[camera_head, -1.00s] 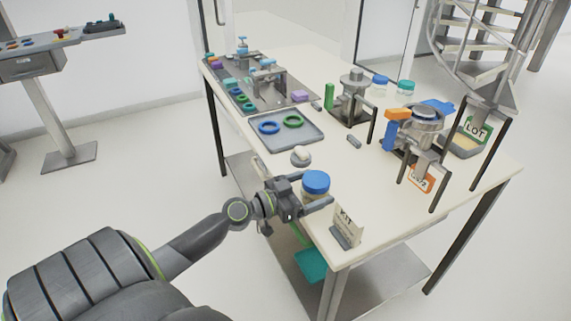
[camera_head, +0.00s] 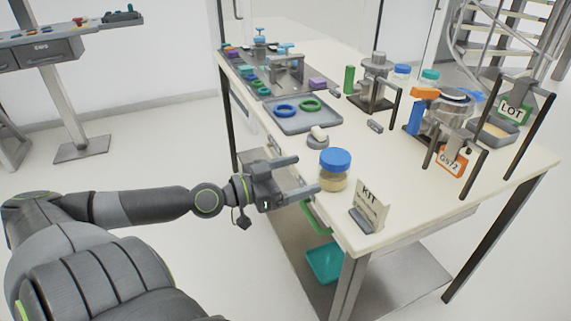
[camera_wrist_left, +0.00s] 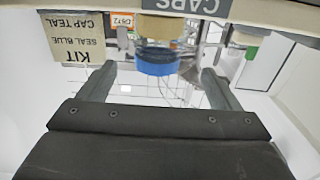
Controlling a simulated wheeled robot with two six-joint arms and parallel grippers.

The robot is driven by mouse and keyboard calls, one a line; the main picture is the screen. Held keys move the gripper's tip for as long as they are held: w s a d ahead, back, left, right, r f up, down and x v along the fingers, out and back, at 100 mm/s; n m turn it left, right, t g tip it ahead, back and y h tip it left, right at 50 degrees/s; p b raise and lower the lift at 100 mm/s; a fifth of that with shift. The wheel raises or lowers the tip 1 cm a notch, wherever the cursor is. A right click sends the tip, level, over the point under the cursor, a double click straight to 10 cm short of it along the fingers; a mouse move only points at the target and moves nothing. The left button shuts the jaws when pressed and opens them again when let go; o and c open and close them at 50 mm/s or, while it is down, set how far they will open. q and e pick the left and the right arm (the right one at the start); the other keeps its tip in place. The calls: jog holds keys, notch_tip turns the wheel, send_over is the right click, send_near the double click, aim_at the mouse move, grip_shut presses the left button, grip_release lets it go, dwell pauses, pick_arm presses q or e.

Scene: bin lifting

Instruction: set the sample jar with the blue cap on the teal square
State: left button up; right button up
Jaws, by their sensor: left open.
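The sample jar (camera_head: 333,181) has a blue cap and pale tan contents. It stands upright on the near end of the table, left of the KIT card. It also shows in the left wrist view (camera_wrist_left: 157,62), beyond and between the fingertips. My left gripper (camera_head: 301,175) is open and empty at the table's near left edge, just left of the jar, its fingers pointing at it; they look apart from it. A flat teal square piece (camera_head: 323,263) lies low under the table, on the lower shelf. My right gripper is out of view.
The KIT card (camera_head: 370,207) stands right of the jar. A grey tray (camera_head: 301,126) holds a blue and a green ring. A small round piece (camera_head: 317,138) lies behind the jar. Jars with blue (camera_head: 401,72) and teal (camera_head: 430,77) caps stand farther back, beside metal fixtures.

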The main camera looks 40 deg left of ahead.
pick_arm(q)
jog(key=shift+p+v, duration=0.4)
jog(key=shift+v, duration=0.85)
jog(key=shift+s, duration=0.1)
